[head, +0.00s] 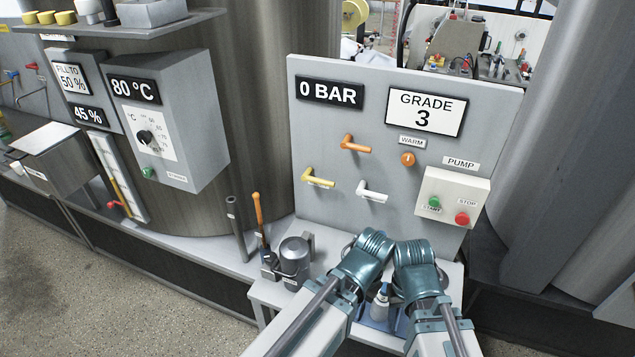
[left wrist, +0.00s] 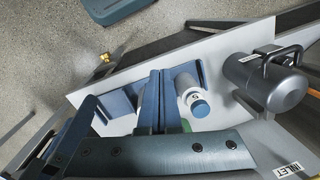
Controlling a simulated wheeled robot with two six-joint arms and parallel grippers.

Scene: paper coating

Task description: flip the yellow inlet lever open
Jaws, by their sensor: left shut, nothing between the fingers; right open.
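The yellow inlet lever (head: 319,181) sits on the left of the grey upright panel in the head view, its handle pointing right and slightly down. My left gripper (left wrist: 160,78) is shut and empty in the left wrist view, its two fingers together. In the head view its wrist is low in front of the panel, below and right of the lever, and apart from it. My right gripper (head: 386,318) is open beside the left one, partly hidden by the wrists. The INLET label (left wrist: 286,171) shows at the lower right of the left wrist view.
An orange lever (head: 356,145) and a white lever (head: 373,192) are near the yellow one. The pump box (head: 453,197) is at right. A metal canister (head: 295,258) stands left of my wrists. A small white bottle (left wrist: 188,82) is close by my left fingers.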

